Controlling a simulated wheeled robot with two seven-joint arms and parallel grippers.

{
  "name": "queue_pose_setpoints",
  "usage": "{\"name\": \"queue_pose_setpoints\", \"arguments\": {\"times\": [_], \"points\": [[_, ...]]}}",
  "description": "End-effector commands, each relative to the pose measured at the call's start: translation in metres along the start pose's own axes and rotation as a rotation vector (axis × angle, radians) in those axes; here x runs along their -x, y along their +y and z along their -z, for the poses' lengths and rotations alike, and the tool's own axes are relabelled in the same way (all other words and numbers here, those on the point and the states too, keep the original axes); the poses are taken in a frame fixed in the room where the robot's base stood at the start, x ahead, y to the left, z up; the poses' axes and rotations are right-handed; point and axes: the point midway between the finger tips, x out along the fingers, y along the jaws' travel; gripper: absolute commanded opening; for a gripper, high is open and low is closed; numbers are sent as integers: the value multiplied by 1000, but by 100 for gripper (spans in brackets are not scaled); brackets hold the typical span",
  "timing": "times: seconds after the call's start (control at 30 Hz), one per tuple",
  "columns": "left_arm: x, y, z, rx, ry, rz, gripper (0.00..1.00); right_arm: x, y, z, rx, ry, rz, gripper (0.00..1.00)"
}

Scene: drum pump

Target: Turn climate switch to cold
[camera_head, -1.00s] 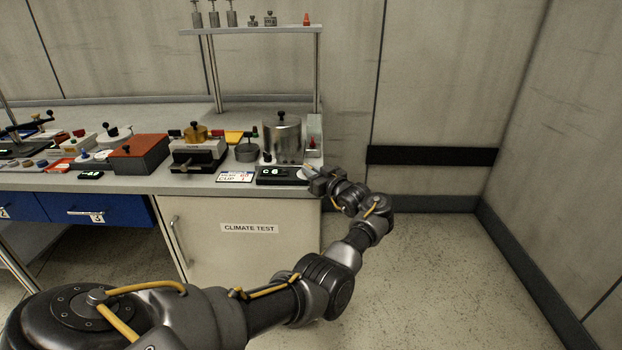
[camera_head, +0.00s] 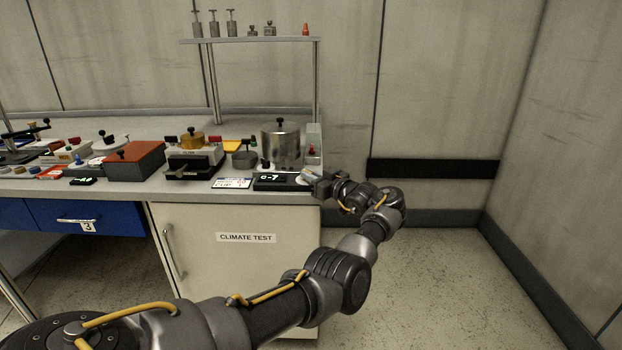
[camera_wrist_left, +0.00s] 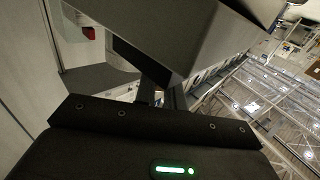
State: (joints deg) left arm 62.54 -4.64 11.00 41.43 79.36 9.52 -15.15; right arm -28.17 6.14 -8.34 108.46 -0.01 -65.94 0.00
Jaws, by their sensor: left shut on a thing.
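The climate unit's black display box (camera_head: 275,181) sits at the front right corner of the bench, with green characters that look like "c-7". The climate switch is beside the display's right end and is mostly hidden by my left gripper (camera_head: 308,178). That gripper reaches in from the right side of the bench corner and is shut on the switch. In the left wrist view the dark gripper body (camera_wrist_left: 160,75) fills most of the picture, and the switch cannot be made out. A steel pot (camera_head: 281,147) with a black knob stands behind the display. My right gripper is not in view.
A white label card (camera_head: 232,183) lies left of the display. A shelf (camera_head: 250,40) with weights rises behind. The floor right of the bench is clear.

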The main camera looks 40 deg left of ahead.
Motion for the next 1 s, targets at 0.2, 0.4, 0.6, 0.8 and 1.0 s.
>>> {"name": "queue_pose_setpoints", "arguments": {"times": [0.2,0.4,0.6,0.8,1.0], "points": [[0,0,1,1,2,1,0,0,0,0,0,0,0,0],[0,0,1,1,2,1,23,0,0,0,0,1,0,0],[0,0,1,1,1,1,33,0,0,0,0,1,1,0],[3,0,0,1,1,0,33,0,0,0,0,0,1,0],[33,1,0,2,-1,-3,33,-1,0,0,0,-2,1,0]]}}
